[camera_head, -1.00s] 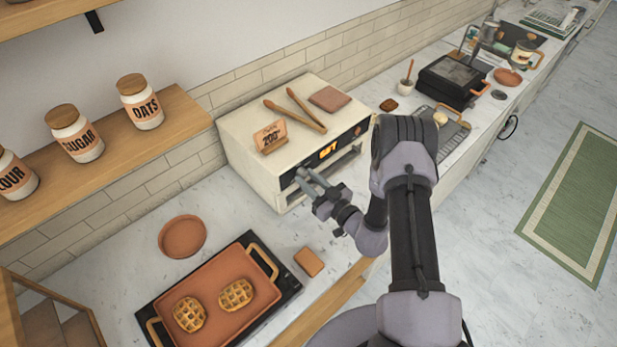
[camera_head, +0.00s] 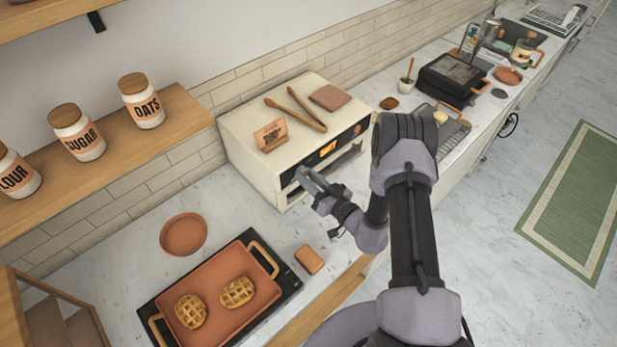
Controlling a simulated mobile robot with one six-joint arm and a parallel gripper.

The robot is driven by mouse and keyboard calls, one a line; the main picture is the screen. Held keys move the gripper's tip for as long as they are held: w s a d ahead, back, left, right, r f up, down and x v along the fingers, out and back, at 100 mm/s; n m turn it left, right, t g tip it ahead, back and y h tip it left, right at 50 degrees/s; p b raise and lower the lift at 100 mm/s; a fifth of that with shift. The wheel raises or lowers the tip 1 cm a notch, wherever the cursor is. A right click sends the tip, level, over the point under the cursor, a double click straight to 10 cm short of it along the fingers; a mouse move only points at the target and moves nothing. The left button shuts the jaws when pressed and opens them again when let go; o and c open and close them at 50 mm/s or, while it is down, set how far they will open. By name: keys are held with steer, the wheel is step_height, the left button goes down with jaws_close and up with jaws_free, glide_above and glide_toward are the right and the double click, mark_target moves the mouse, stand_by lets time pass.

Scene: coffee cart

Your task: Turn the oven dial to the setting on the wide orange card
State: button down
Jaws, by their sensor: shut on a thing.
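The cream oven (camera_head: 258,165) stands on the counter against the tiled wall. Its black front panel carries a lit orange display (camera_head: 327,148), too small to read surely. The wide orange card (camera_head: 270,135) stands on top of the oven and appears to read 200. My gripper (camera_head: 306,176) is at the left end of the front panel, shut on the oven dial, which the fingers hide. The dial's pointer cannot be seen.
Wooden tongs (camera_head: 296,110) and a folded brown cloth (camera_head: 331,97) lie on the oven. A tray (camera_head: 216,296) with two waffles, a round plate (camera_head: 184,234) and a small brown block (camera_head: 309,260) are on the counter in front. Jars line the left shelf.

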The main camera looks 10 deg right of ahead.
steer(key=c, duration=1.1)
jaws_free()
steer(key=shift+s, duration=0.1)
steer(key=v, duration=1.7)
steer(key=shift+b, duration=0.4)
steer(key=shift+s+d, duration=0.1)
